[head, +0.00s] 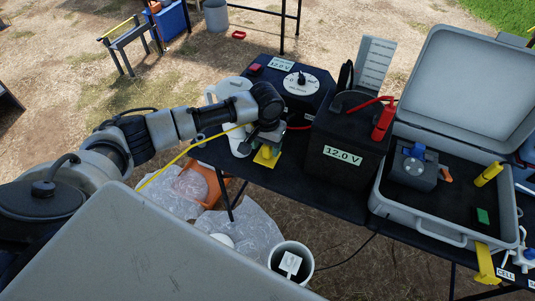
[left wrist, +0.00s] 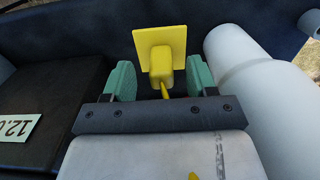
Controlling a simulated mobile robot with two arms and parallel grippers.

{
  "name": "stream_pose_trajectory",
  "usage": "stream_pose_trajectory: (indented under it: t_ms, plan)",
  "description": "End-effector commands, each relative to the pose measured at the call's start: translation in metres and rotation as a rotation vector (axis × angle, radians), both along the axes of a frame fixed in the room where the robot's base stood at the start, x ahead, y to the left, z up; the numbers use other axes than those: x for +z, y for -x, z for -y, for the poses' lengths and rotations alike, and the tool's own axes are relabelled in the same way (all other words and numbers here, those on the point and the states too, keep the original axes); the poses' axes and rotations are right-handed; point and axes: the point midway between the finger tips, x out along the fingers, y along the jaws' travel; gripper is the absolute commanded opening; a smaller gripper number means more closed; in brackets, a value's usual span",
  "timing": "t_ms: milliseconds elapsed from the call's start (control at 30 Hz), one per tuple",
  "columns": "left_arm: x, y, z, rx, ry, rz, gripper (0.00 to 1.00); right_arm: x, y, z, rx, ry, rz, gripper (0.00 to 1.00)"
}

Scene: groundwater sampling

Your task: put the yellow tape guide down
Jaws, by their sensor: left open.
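The yellow tape guide (head: 266,157), a square plate with a small block on it, appears to rest on the dark table at its left part. In the left wrist view the tape guide (left wrist: 160,50) sits between the green finger pads, with a visible gap on each side. My left gripper (head: 267,143) is open just above it. It also shows in the left wrist view (left wrist: 160,82). The gripper partly hides the guide in the head view. My right gripper is in neither view.
A white pipe (left wrist: 245,75) stands close beside the guide. A black 12.0 V battery (head: 343,150) and a controller box with a dial (head: 297,82) stand near. An open grey case (head: 425,228) is at the right. A white bucket (head: 292,258) stands below the table.

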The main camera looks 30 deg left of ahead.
Motion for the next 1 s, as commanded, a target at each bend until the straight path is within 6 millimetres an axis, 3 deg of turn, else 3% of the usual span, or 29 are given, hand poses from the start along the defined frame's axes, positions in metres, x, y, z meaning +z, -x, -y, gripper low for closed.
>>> stream_pose_trajectory:
  t_ms: [200,467,833,1000]
  plan:
    - [-0.027,0.0,-0.001,-0.001,0.0,0.0,0.57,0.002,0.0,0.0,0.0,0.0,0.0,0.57]
    - [-0.03,0.0,-0.001,-0.001,-0.001,0.001,0.57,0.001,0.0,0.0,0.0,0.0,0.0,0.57]
    - [-0.03,0.0,-0.001,-0.001,-0.001,0.001,0.03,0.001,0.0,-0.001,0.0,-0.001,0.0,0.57]
    - [-0.029,0.0,-0.001,-0.001,0.0,0.002,0.0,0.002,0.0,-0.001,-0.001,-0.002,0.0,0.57]
